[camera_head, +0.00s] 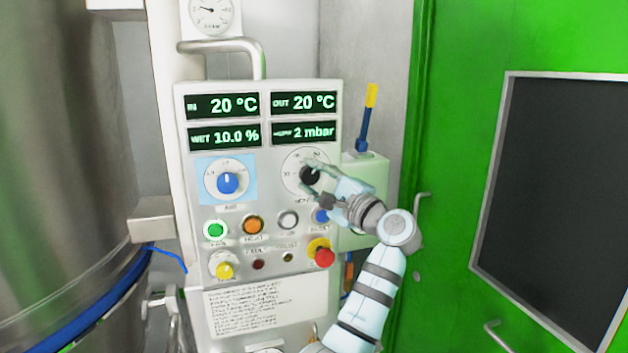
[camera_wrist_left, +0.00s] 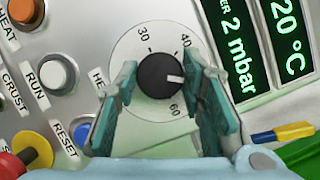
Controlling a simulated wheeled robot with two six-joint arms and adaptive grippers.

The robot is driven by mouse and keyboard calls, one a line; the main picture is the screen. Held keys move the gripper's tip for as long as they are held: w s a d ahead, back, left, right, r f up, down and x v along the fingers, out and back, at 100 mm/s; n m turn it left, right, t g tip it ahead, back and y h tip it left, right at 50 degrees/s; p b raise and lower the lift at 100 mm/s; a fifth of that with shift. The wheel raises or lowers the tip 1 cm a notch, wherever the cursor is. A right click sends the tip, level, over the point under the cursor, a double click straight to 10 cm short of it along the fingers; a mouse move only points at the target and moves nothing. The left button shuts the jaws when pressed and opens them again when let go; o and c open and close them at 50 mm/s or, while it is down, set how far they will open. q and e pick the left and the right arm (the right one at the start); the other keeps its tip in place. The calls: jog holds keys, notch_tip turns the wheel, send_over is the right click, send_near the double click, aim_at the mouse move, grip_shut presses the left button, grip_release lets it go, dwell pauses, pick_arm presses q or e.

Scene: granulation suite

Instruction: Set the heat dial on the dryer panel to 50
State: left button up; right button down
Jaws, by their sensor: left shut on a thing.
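The heat dial is a black knob (camera_head: 309,175) on a round white scale at the right of the dryer panel (camera_head: 265,190). In the left wrist view the knob (camera_wrist_left: 158,76) has a white mark pointing right, between the printed 40 and 60. The scale figure between them is hidden behind a finger. My left gripper (camera_head: 318,181) is shut on the knob, with one teal finger on each side, as the left wrist view (camera_wrist_left: 163,80) also shows. The far ends of the fingers are close to the dial face. My right gripper is not in view.
A blue knob (camera_head: 228,183) sits left of the heat dial. Below are several buttons, including a green one (camera_head: 215,230) and a red mushroom button (camera_head: 324,256). A steel vessel (camera_head: 65,170) stands left; a green door (camera_head: 450,150) is right. Displays (camera_head: 305,102) read 20 °C and 2 mbar.

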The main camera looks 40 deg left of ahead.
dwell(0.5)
pick_arm(q)
jog(key=o, duration=1.1)
jog(key=shift+w, duration=0.1)
jog(key=shift+o, duration=0.2)
jog(key=v, duration=1.2)
